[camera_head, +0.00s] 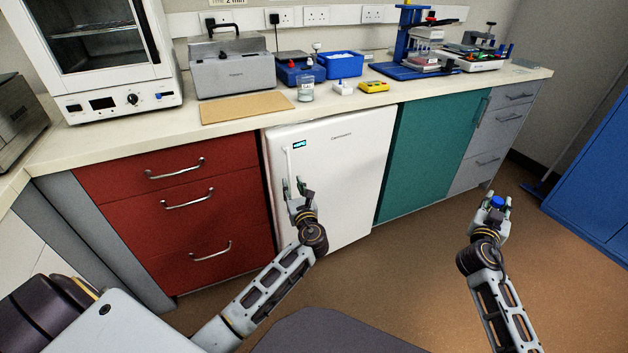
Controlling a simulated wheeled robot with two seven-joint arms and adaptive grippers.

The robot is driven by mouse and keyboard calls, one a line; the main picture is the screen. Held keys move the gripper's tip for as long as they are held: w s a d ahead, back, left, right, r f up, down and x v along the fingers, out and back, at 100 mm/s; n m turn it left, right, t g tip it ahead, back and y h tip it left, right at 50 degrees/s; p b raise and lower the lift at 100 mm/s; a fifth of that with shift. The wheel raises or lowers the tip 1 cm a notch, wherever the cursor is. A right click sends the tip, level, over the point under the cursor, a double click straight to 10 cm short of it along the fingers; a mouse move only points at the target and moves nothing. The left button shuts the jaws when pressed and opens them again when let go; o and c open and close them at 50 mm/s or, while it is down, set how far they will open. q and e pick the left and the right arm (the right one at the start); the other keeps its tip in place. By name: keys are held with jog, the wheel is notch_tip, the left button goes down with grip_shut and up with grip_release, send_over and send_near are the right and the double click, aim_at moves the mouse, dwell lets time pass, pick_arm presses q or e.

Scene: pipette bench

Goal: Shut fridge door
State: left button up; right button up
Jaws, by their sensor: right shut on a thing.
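The white fridge (345,170) stands under the bench between the red drawers and the teal cupboard. Its door looks closed or nearly so; I cannot tell whether a small gap is left. A pale vertical handle (289,163) runs along the door's left side, below a small lit display. My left gripper (294,184) is in front of the door at the lower end of the handle, with its fingers apart; I cannot tell whether it touches. My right gripper (496,200) is shut on a small blue-capped item (497,202), away from the fridge.
Red drawers (190,200) with metal handles are left of the fridge; a teal cupboard (430,150) is right. The bench top (230,130) holds a grey bath, blue boxes, a glass beaker and a yellow item. Brown floor (420,260) is open; a blue cabinet (595,190) stands right.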

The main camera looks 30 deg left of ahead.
aim_at(290, 179)
pick_arm(q)
jog(key=shift+b+x, duration=0.55)
jog(key=shift+x, duration=2.05)
grip_shut()
